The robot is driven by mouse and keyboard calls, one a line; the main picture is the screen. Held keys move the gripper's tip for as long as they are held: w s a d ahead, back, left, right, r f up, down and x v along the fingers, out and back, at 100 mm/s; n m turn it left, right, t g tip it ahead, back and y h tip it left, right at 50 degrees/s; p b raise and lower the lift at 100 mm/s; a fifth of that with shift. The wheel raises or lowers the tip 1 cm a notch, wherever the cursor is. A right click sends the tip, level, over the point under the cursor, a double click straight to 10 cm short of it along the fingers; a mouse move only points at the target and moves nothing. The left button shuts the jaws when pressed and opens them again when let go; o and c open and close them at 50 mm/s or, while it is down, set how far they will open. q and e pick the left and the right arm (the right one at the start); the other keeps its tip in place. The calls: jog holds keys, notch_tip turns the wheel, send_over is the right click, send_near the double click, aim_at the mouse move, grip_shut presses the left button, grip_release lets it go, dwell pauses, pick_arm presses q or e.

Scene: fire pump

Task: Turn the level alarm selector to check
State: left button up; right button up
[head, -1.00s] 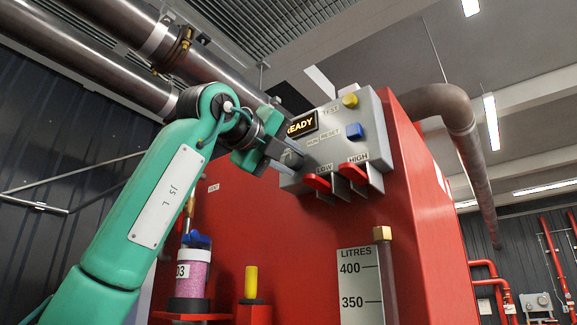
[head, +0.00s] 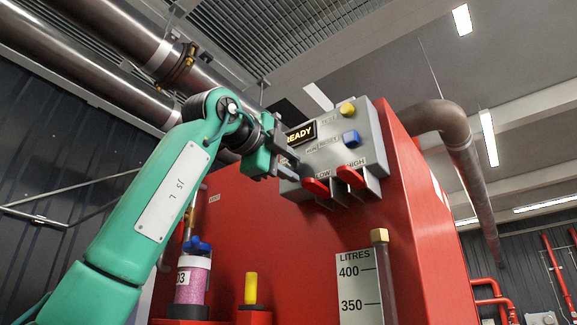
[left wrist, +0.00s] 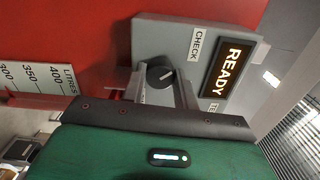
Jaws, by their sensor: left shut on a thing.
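The level alarm selector is a round black knob (left wrist: 159,73) with a white pointer mark on the grey panel, in the left wrist view. A CHECK label (left wrist: 196,43) is beside it. My left gripper (left wrist: 161,88) has one finger on each side of the knob and is shut on it. In the head view my left gripper (head: 288,163) reaches the left side of the grey control panel (head: 330,150), and its fingers hide the knob there. My right gripper is not in view.
The panel has a lit READY display (head: 300,133), a yellow button (head: 347,108), a blue button (head: 351,138) and red levers (head: 316,188) marked LOW and HIGH. It is on a red tank (head: 270,230). A litre gauge (head: 358,285) stands below.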

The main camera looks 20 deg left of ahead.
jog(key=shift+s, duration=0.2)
pick_arm(q)
jog(key=o, duration=1)
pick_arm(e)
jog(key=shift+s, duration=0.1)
pick_arm(q)
jog(key=shift+s+a, duration=0.1)
jog(key=shift+s, duration=0.1)
jog(key=shift+b+v, duration=2.05)
jog(key=shift+v, duration=4.65)
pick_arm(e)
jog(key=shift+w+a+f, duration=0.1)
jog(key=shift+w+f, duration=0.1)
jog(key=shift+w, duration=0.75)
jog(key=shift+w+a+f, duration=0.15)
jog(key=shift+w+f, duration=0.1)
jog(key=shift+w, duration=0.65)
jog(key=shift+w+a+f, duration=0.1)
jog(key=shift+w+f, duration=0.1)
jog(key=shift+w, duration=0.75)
